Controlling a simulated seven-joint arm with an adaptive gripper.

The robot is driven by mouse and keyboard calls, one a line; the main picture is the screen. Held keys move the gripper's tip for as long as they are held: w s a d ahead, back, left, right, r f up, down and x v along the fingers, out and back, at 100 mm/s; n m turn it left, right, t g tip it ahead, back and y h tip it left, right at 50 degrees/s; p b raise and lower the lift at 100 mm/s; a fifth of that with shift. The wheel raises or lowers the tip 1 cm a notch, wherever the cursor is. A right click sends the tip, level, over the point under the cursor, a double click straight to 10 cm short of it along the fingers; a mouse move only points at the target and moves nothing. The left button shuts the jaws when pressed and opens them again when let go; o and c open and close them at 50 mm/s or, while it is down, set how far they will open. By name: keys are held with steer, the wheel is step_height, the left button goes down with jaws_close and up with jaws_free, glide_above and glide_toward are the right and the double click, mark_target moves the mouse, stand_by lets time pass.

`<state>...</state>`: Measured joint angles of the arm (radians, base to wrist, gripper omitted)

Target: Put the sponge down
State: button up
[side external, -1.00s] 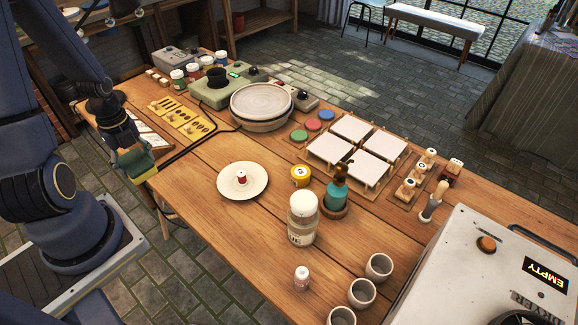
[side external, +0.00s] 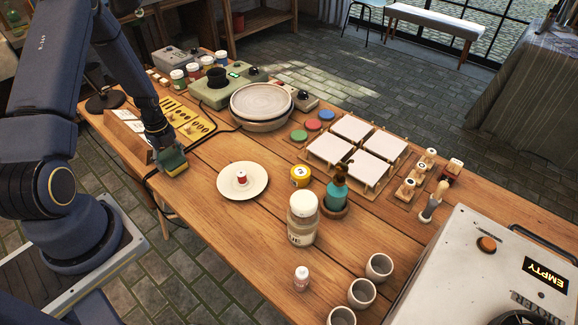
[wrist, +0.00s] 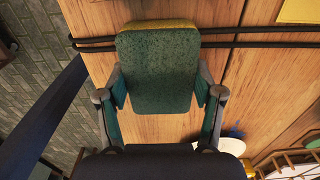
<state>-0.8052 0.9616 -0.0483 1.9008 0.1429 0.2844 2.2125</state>
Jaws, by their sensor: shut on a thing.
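The sponge (side external: 172,162), green with a yellow layer, is held in my gripper (side external: 164,150) over the left front edge of the wooden table. In the wrist view the sponge (wrist: 160,70) sits between my two gripper fingers (wrist: 160,98), which press on its sides. Its dark green face fills the middle of that view and its yellow edge shows at the top. Whether its underside touches the table is hidden.
A black cable (wrist: 262,44) runs across the table beside the sponge. A cream plate (side external: 258,184) with a small red-and-white jar (side external: 241,178) stands to the right. Yellow stencil cards (side external: 198,130) lie behind. Bare wood (side external: 208,158) lies between sponge and plate.

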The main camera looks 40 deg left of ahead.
steer(key=shift+f, duration=0.2)
steer(key=shift+f, duration=0.2)
steer(key=o, duration=0.7)
steer(key=shift+r, duration=0.15)
